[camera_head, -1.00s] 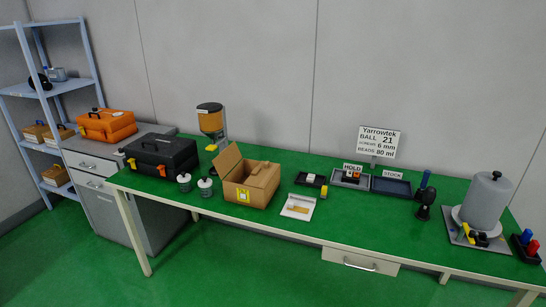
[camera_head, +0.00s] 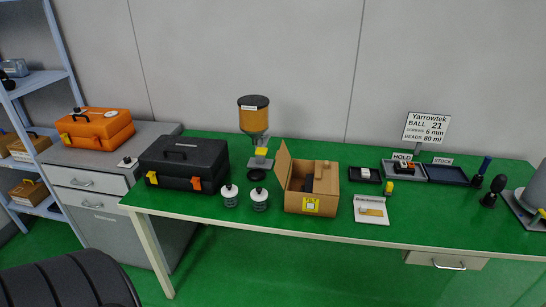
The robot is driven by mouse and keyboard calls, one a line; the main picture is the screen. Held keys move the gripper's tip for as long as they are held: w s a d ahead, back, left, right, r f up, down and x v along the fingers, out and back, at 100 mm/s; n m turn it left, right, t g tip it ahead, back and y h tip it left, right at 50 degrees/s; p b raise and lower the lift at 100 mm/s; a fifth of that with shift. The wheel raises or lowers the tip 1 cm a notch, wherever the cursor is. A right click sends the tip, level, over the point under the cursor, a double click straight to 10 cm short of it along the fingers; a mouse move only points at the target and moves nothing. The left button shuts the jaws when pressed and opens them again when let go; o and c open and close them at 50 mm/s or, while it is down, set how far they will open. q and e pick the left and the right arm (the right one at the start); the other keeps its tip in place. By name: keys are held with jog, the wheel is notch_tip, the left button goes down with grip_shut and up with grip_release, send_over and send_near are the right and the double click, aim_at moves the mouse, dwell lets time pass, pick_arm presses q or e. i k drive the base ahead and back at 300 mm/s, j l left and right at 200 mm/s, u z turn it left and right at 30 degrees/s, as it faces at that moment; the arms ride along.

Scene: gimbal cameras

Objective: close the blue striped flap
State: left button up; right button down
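An open brown cardboard box (camera_head: 296,200) stands on the green table near the middle of the view. Its left flap (camera_head: 284,163) stands up, leaning outward. I cannot make out blue stripes on any flap from here. Neither of my grippers is in view.
Left of the box are two white-lidded jars (camera_head: 259,199), a black toolbox (camera_head: 184,166) and a dispenser (camera_head: 253,117). To the right are a white card (camera_head: 371,210) and dark trays (camera_head: 446,174). An orange case (camera_head: 96,129) sits on the grey cabinet.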

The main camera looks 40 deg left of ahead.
aim_at(282, 158)
jog(key=k+j, duration=0.1)
jog(key=j, duration=0.8)
jog(key=k+j, duration=0.15)
jog(key=j, duration=0.25)
jog(key=k+j, duration=0.1)
jog(key=j, duration=0.35)
jog(key=j+z, duration=0.1)
jog(key=j, duration=0.35)
jog(key=k+j, duration=0.15)
jog(key=j, duration=0.3)
